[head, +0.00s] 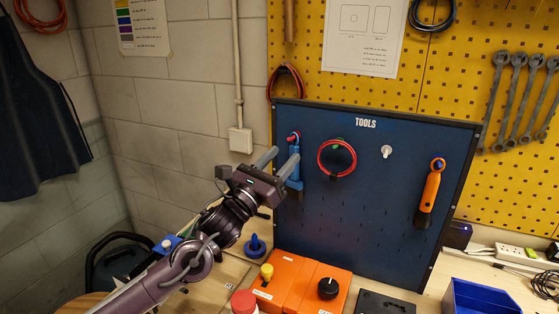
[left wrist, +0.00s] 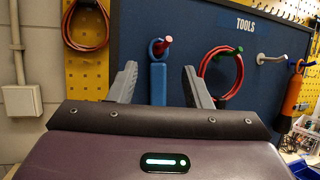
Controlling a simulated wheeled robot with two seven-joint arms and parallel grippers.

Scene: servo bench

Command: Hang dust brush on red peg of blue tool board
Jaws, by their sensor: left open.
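The dust brush appears to be the blue-handled tool (head: 295,170). It hangs upright against the dark blue tool board (head: 360,215), its top ring around the red peg (head: 292,136). In the left wrist view the ring is seen around the red peg (left wrist: 167,41), and the blue handle (left wrist: 157,84) is between my fingers. My left gripper (head: 281,160) is open, one finger on each side of the handle, apart from it in the wrist view. The brush's lower end is partly hidden by the gripper. My right gripper is not in view.
A red ring (head: 322,160) hangs on the green peg. The white peg (head: 387,151) is bare. An orange tool (head: 431,192) hangs at the board's right. Below are orange boxes (head: 283,290), a blue knobbed piece (head: 255,247) and a blue bin (head: 483,297).

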